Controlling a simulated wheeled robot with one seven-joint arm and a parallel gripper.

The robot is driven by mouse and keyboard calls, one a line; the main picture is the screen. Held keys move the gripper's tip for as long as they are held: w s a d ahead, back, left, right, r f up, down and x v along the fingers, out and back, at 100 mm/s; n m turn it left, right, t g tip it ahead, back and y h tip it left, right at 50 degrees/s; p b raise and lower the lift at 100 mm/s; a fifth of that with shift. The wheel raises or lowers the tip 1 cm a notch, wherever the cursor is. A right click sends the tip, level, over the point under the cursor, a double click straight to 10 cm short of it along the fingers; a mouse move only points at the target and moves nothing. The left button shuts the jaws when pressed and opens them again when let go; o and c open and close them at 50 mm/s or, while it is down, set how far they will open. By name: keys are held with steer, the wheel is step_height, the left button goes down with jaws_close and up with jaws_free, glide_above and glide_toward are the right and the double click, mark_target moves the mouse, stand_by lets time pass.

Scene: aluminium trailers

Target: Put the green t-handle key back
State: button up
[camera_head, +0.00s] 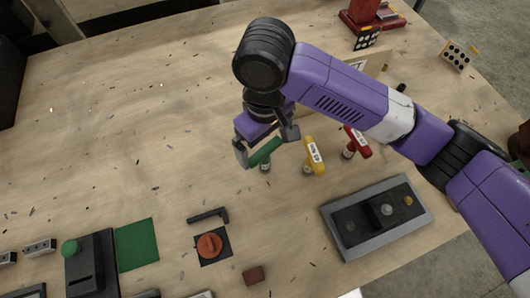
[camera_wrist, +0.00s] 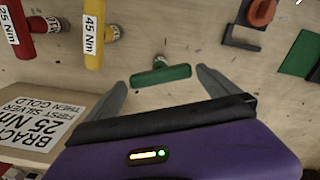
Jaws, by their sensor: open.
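The green t-handle key (camera_head: 265,151) stands upright on the wooden table, its green bar on top of a short silver shank (camera_head: 265,166). It also shows in the wrist view, where the green bar (camera_wrist: 161,75) lies across the gap between my fingertips. My gripper (camera_head: 266,146) is open around the green bar, one finger near each end. In the wrist view my gripper (camera_wrist: 160,84) shows both fingers apart; I cannot tell whether either touches the bar.
A yellow 45 Nm key (camera_head: 314,156) and a red 25 Nm key (camera_head: 357,142) stand to the right. A grey tray (camera_head: 336,232) with a dark insert lies front right. An orange knob (camera_head: 210,245), a black angled piece (camera_head: 208,215) and a green mat (camera_head: 136,244) are in front. The left table is mostly clear.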

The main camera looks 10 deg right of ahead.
steer(key=shift+r, duration=2.1)
